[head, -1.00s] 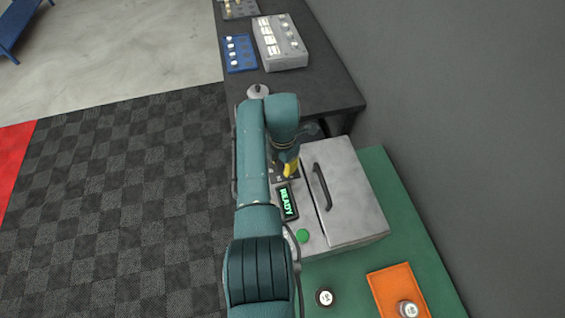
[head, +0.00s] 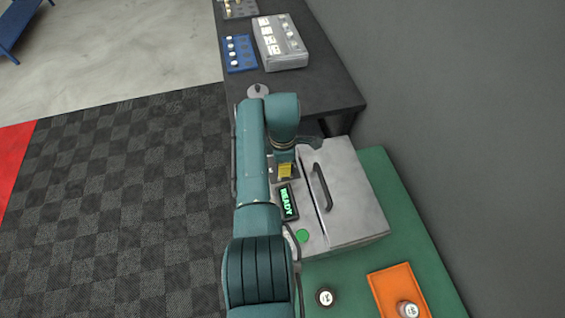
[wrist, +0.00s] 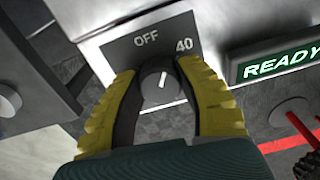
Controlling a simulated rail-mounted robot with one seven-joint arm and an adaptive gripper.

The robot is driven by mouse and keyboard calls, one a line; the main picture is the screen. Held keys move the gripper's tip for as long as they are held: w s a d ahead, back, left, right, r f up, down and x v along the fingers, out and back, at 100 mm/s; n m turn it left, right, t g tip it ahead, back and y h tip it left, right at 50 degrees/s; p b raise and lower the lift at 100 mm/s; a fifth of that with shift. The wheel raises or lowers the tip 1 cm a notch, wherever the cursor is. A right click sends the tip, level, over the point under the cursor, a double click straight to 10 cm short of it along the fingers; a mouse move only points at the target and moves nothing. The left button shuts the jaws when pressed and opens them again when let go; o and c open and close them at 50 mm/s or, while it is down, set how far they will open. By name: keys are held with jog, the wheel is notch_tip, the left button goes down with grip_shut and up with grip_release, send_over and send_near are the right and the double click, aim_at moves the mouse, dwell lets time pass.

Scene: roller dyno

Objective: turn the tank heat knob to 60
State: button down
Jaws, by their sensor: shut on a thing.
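The tank heat knob (wrist: 160,84) is a dark round knob with a short white line, on a dark plate (wrist: 118,50) marked OFF and 40. In the wrist view the line stands nearly upright, aimed between OFF and 40. No 60 mark shows; the lower plate is hidden by my fingers. My gripper (wrist: 160,73) is shut on the knob, one yellow finger on each side.
A display (head: 288,201) reading READY sits beside the plate, with a green button (head: 302,236) below it. The lid has a dark handle (head: 322,187). An orange tray (head: 385,288) and a round part (head: 325,298) are on the green bench (head: 440,285).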

jog(key=m, duration=0.4)
jog(key=shift+f+m, duration=0.1)
jog(key=shift+m, duration=0.2)
jog(key=m, duration=0.4)
jog(key=shift+m, duration=0.3)
jog(key=m, duration=0.3)
jog(key=shift+m, duration=0.3)
jog(key=m, duration=0.4)
jog(key=shift+m, duration=0.3)
jog(key=m, duration=1.2)
jog(key=shift+f, duration=0.1)
